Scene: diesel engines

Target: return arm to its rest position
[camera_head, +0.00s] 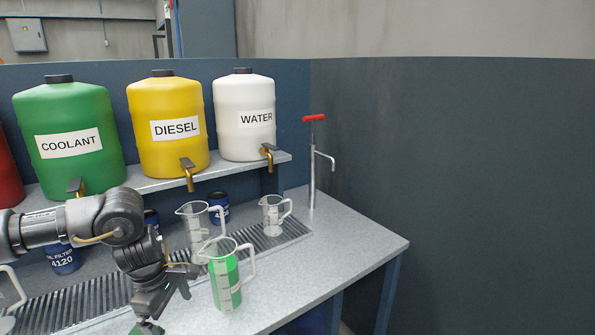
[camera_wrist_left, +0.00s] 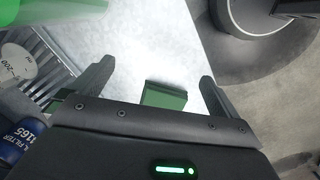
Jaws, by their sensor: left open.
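My left arm comes in from the left in the head view, bent in front of the shelf, with its gripper (camera_head: 162,296) low over the front of the bench. In the left wrist view the two fingers of the left gripper (camera_wrist_left: 152,82) stand wide apart with nothing between their tips. A small green block (camera_wrist_left: 165,95) shows beyond the gripper's front edge, partly hidden by it. A clear jug with green liquid (camera_head: 226,281) stands upright on the bench just right of the gripper. My right gripper is not in view.
Two more clear jugs (camera_head: 198,232) (camera_head: 272,217) stand behind, near the drain grate (camera_head: 290,233). Blue filter cans (camera_head: 65,260) stand under the shelf. Green coolant (camera_head: 68,115), yellow diesel (camera_head: 168,101) and white water (camera_head: 243,92) tanks line the shelf.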

